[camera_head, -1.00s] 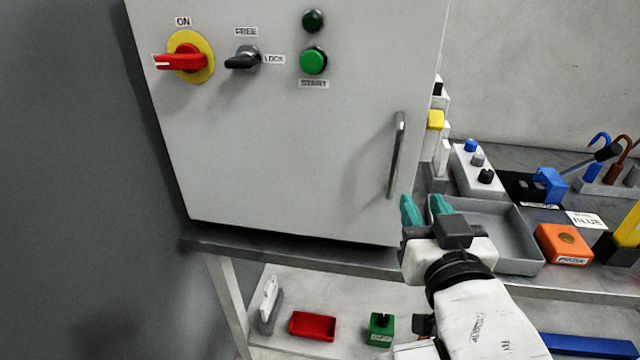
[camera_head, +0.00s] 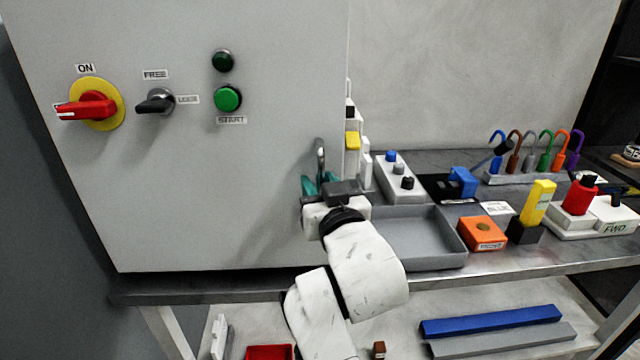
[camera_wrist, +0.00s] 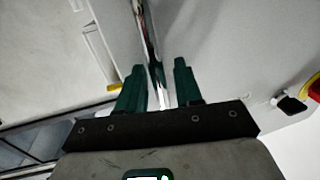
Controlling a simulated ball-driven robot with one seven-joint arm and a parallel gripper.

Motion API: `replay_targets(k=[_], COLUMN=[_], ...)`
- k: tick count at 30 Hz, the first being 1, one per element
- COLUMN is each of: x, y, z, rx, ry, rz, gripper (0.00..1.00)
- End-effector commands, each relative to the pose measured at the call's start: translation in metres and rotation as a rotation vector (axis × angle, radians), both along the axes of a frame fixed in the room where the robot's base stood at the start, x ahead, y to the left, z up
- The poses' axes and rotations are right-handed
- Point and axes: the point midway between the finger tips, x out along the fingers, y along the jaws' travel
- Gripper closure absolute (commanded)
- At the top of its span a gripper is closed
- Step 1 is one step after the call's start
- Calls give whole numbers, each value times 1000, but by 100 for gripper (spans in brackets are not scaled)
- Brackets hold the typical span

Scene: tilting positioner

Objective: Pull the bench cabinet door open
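The grey bench cabinet door (camera_head: 180,190) fills the left of the head view and looks closed. Its upright metal bar handle (camera_head: 320,157) is near the door's right edge; my gripper hides its lower part. My gripper (camera_head: 320,185) is at the lower part of the handle. In the wrist view, the shiny handle (camera_wrist: 149,45) runs down between the two teal fingers of my gripper (camera_wrist: 158,85). The fingers are apart with gaps beside the bar, so they look open around it. Contact cannot be told.
The door carries a red switch on yellow (camera_head: 92,105), a black FREE/LOCK knob (camera_head: 155,102) and a green START button (camera_head: 228,98). Right of my gripper are a grey tray (camera_head: 440,262), an orange block (camera_head: 482,233) and a white box with knobs (camera_head: 398,178). A shelf lies below.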

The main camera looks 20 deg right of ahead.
Motion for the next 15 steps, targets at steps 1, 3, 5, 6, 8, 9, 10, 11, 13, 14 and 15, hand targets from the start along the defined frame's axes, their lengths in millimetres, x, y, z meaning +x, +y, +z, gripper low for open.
replay_targets(k=[1, 3, 5, 6, 8, 9, 10, 11, 13, 14, 15], x=[1, 1, 0, 0, 0, 0, 0, 0, 0, 0, 0], y=[0, 0, 0, 0, 0, 0, 0, 0, 0, 0, 0], z=[0, 0, 0, 0, 0, 0, 0, 0, 0, 0, 0], rx=[0, 0, 0, 0, 0, 0, 0, 0, 0, 0, 0], ry=[0, 0, 0, 0, 0, 0, 0, 0, 0, 0, 0], rz=[0, 0, 0, 0, 0, 0, 0, 0, 0, 0, 0], gripper=[65, 65, 65, 65, 69, 73, 76, 79, 85, 88, 92])
